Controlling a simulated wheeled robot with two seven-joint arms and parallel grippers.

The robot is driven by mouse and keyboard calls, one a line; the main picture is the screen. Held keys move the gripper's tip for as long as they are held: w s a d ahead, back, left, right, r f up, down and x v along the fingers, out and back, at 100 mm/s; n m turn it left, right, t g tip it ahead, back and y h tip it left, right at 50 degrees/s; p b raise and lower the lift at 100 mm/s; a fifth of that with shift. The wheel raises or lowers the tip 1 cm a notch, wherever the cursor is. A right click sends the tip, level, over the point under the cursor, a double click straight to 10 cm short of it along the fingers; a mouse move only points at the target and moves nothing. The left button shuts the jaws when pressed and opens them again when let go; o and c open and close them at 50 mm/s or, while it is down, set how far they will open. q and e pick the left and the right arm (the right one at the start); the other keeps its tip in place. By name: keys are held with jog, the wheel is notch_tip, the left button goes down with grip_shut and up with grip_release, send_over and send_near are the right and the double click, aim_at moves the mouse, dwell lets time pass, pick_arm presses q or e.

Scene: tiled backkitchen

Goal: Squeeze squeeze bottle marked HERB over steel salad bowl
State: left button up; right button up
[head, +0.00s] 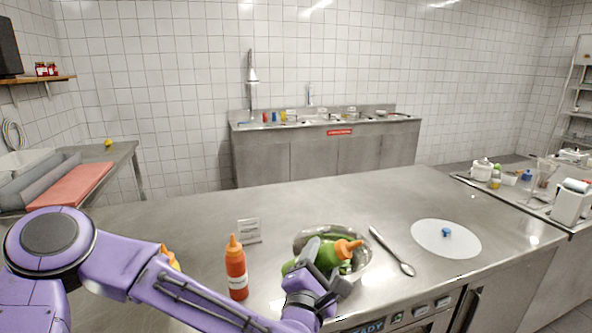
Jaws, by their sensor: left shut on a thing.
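The steel salad bowl (364,264) stands near the front edge of the steel counter, with some green contents partly visible. My left gripper (316,266) is shut on a green squeeze bottle (328,256) with an orange cap. The bottle lies tilted over the bowl, its nozzle pointing right. No HERB marking can be read on it; the gripper hides part of its body. My right gripper is not in view.
A red-orange squeeze bottle (236,272) stands upright left of the bowl, before a small card (249,230). Another orange-tipped bottle (170,258) is mostly hidden by my left arm. A spoon (392,252) and a white disc lid (444,240) lie to the right.

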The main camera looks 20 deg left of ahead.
pick_arm(q)
jog(key=r+n, duration=0.2)
jog(key=r, duration=0.1)
jog(key=a+r+n+h, duration=0.1)
jog(key=r+n, duration=0.1)
jog(key=r, duration=0.1)
jog(key=w+r+n, duration=0.1)
jog(key=r+n, duration=0.1)
jog(key=r, duration=0.1)
jog(key=shift+a+r+n, duration=0.2)
jog(key=shift+r+n, duration=0.15)
jog(key=shift+n, duration=0.05)
jog(key=a+r+n+h, duration=0.1)
jog(key=a+r, duration=0.3)
jog(key=r, duration=0.5)
jog(key=shift+s+r+n+g, duration=0.15)
jog(key=shift+s+n+g, duration=0.25)
jog(key=shift+n, duration=0.1)
